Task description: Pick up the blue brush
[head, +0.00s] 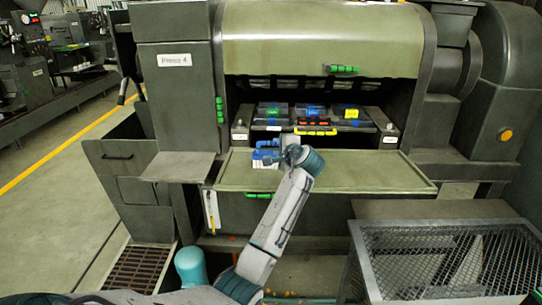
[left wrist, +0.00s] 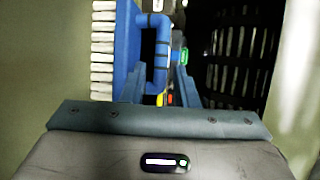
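The blue brush (head: 266,143) lies on the green shelf (head: 370,174) at the front of the machine, left of its middle. In the left wrist view the brush's blue body (left wrist: 127,40) stands at the left with a row of white bristles (left wrist: 103,48). Its looped blue handle (left wrist: 161,50) shows ahead. My left gripper (left wrist: 158,84) is open, its two fingers apart, with the handle in line with the gap. I cannot tell whether the fingers reach around it. In the head view the left gripper (head: 276,157) is right beside the brush, partly hiding it. My right gripper is not in view.
Behind the shelf is a rack with several coloured items and a yellow handle (head: 316,133). The machine's raised hood (head: 320,40) overhangs it. A mesh-topped frame (head: 445,255) stands at lower right. The shelf's right half is clear.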

